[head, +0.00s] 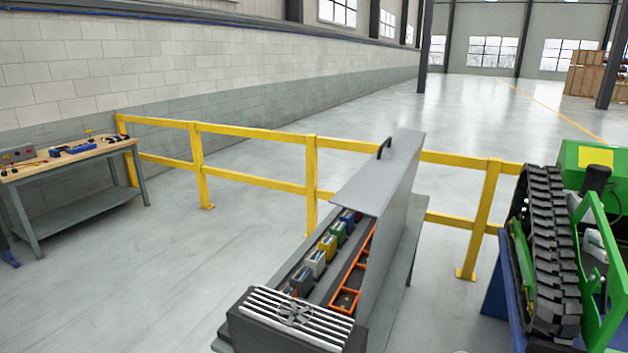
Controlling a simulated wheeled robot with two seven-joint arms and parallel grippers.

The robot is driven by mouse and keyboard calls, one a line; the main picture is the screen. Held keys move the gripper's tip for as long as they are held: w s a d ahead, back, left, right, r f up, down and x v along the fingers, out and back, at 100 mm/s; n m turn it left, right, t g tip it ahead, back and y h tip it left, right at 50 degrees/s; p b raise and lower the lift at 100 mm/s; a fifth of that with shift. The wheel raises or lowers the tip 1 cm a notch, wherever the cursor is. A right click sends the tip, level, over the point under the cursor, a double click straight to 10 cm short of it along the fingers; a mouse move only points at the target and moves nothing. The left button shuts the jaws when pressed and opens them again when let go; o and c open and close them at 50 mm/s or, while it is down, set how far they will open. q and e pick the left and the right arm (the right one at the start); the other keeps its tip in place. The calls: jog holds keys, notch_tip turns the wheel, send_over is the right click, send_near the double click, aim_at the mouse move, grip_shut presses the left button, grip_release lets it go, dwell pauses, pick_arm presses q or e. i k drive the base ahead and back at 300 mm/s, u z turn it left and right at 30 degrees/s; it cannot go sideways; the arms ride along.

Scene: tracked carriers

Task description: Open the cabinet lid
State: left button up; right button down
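The cabinet (243,325) is a long dark grey box on a table in the lower middle of the head view. Its grey lid (385,235) stands raised along the right side, with a flat panel leaning out to the left at the far end. A black handle (385,148) sits on the lid's upper far part. The inside shows: a row of coloured modules (328,246) on the left and an orange frame (345,292) on the right. A vented panel with a fan (296,314) is at the near end. Neither of my grippers is in view.
A green tracked machine (590,225) stands close on the right. A yellow railing (250,132) runs behind the cabinet. A workbench (75,165) with tools is at the far left. The floor (130,285) left of the cabinet is clear.

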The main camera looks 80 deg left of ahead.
aim_at(382, 188)
jog(key=u, duration=2.2)
